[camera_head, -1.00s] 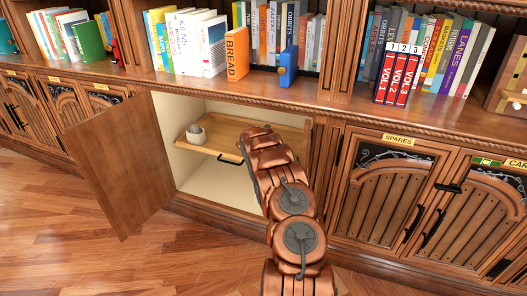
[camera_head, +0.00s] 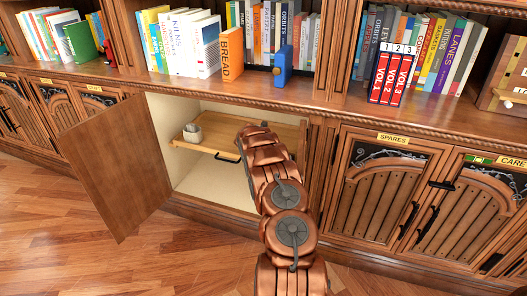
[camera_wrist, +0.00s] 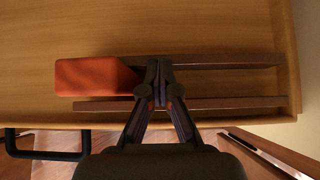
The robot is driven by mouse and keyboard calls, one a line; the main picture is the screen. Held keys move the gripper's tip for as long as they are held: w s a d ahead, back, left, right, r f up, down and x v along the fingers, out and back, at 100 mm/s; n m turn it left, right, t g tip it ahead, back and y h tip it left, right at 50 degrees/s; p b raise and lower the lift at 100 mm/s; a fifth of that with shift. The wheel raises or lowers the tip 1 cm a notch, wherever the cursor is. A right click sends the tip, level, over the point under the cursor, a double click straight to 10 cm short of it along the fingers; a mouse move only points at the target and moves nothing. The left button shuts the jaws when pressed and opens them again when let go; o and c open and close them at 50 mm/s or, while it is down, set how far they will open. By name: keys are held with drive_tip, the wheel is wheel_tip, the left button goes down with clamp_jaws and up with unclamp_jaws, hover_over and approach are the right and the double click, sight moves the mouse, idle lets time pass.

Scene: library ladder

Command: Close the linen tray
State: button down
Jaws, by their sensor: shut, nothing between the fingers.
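A wooden pull-out tray (camera_head: 208,148) is in the open cabinet in the head view, standing out from the back of the compartment. It has a black bar handle (camera_head: 226,159) on its front. A grey cup-like pot (camera_head: 192,133) stands at its left. The wrist view looks down on the tray (camera_wrist: 200,25), its handle (camera_wrist: 40,153) at lower left. My gripper (camera_wrist: 158,72) is shut and empty, over the tray's front part, right of the handle. Its fingertips are beside an orange-red block (camera_wrist: 95,77). I cannot tell whether they touch it. In the head view my arm hides the gripper.
The cabinet door (camera_head: 115,165) stands wide open to the left. A closed SPARES cupboard (camera_head: 380,195) is at the right. Books and a blue object (camera_head: 283,68) stand on the shelf above. Dark strips (camera_wrist: 180,104) lie along the tray's front. The floor at left is clear.

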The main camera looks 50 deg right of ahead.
drive_tip(key=shift+b+v, duration=0.3)
drive_tip(key=shift+v, duration=0.65)
drive_tip(key=v, duration=0.8)
drive_tip(key=shift+a, duration=0.2)
drive_tip(key=shift+f, duration=0.1)
